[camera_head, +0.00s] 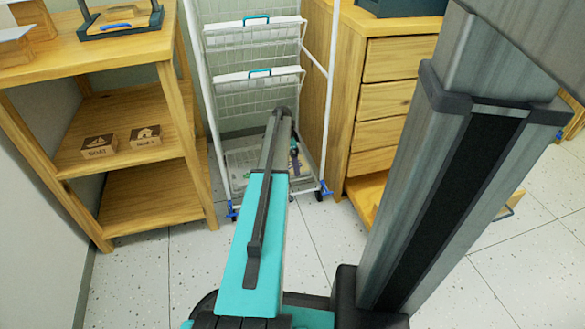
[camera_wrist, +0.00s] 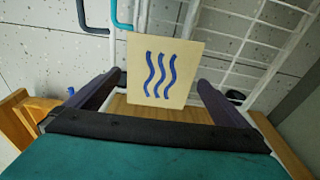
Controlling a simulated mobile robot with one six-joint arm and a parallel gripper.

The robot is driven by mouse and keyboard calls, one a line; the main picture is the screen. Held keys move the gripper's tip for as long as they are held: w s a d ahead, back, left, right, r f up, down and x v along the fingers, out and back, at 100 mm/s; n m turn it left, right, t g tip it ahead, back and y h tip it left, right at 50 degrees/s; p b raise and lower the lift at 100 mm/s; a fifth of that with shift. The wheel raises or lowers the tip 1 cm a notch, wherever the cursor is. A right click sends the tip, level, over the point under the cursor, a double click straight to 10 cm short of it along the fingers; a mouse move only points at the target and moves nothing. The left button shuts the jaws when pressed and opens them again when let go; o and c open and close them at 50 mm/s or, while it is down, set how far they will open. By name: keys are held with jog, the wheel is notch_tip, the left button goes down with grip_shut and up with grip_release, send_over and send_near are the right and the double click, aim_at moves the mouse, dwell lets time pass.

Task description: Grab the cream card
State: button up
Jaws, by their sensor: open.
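The cream card (camera_wrist: 178,52) is a pale square with three wavy blue lines, in the middle of the wrist view. My gripper (camera_wrist: 159,80) is open, with one dark finger to the left of the card and one to the right. A narrow gap shows between the card's lower part and each finger, so the jaws do not look closed on it. I cannot tell how deep the card sits between them. I cannot make out the card in the head view, where my arm covers part of the rack.
A white wire rack (camera_head: 250,48) with blue-tipped feet stands ahead of my arm. A wooden shelf (camera_head: 130,190) with two picture blocks (camera_head: 122,143) is at left. A wooden drawer cabinet (camera_head: 392,95) stands close on the rack's right. In the wrist view, white wires (camera_wrist: 245,42) rise behind the card.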

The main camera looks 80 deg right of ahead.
dwell(0.4)
jog(key=c, duration=0.9)
jog(key=shift+r, duration=0.15)
jog(key=shift+r+p, duration=2.3)
jog(key=shift+r, duration=2.55)
